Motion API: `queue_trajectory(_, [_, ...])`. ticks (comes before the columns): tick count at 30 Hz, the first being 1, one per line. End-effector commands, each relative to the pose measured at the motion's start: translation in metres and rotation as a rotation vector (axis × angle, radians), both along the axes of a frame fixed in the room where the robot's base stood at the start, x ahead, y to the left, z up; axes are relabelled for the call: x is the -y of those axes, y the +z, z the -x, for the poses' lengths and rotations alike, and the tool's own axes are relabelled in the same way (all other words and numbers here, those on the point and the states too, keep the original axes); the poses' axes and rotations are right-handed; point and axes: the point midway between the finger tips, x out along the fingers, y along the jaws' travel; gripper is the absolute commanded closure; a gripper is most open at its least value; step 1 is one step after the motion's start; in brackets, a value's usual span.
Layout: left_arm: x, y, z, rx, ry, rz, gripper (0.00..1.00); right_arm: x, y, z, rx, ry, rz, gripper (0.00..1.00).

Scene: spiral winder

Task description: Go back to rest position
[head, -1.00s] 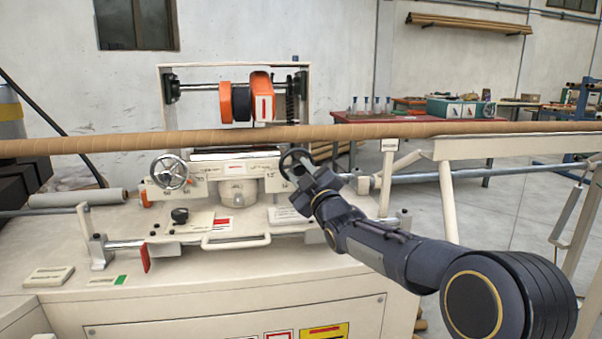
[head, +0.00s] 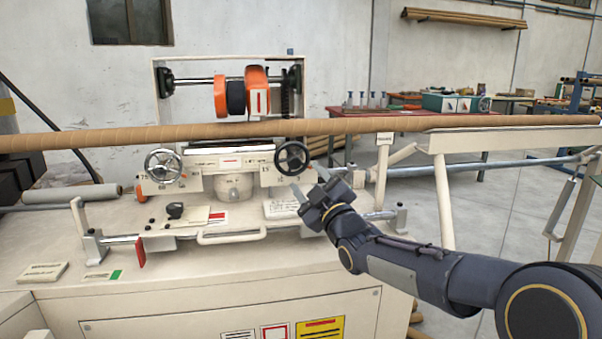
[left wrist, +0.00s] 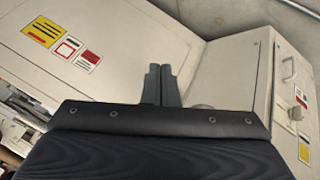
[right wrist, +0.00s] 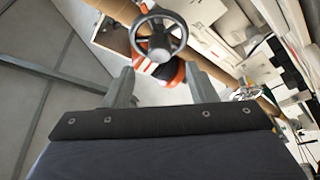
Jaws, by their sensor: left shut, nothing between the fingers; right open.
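My right gripper (head: 308,194) is open and empty in the head view. It is in front of and below the black right handwheel (head: 291,157) of the winder, apart from it. In the right wrist view the open fingers of my right gripper (right wrist: 158,90) show with the handwheel (right wrist: 158,36) beyond them. My left gripper (left wrist: 161,84) shows only in the left wrist view. Its two fingers are together with nothing between them, in front of the pale machine cabinet (left wrist: 110,75).
A long brown tube (head: 350,126) crosses above the machine. A second handwheel (head: 164,166) is on the left. The white bed handle (head: 232,237) sticks out at the front. A red table (head: 400,124) stands behind.

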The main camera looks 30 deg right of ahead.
Motion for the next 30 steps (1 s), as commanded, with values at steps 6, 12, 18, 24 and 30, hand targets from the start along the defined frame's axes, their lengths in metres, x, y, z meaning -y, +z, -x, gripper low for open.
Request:
queue_trajectory(6, [0.0, 0.0, 0.0, 0.0, 0.0, 0.0, 1.0, 0.0, -0.004, 0.012, 0.0, 0.0, 0.0, 0.49])
queue_trajectory(12, [0.0, 0.0, 0.0, 0.0, 0.0, 0.0, 1.0, 0.0, -0.004, 0.012, 0.0, 0.0, 0.001, 0.49])
queue_trajectory(18, [0.0, 0.0, 0.0, 0.0, 0.0, 0.0, 1.0, 0.0, -0.004, 0.012, 0.0, 0.0, 0.0, 0.49])
queue_trajectory(24, [0.0, 0.0, 0.0, 0.0, 0.0, 0.0, 1.0, 0.009, -0.023, 0.033, -0.124, -0.006, -0.133, 0.49])
queue_trajectory(30, [0.0, 0.0, 0.0, 0.0, 0.0, 0.0, 1.0, -0.005, -0.106, 0.125, -0.556, -0.006, -0.569, 0.49])
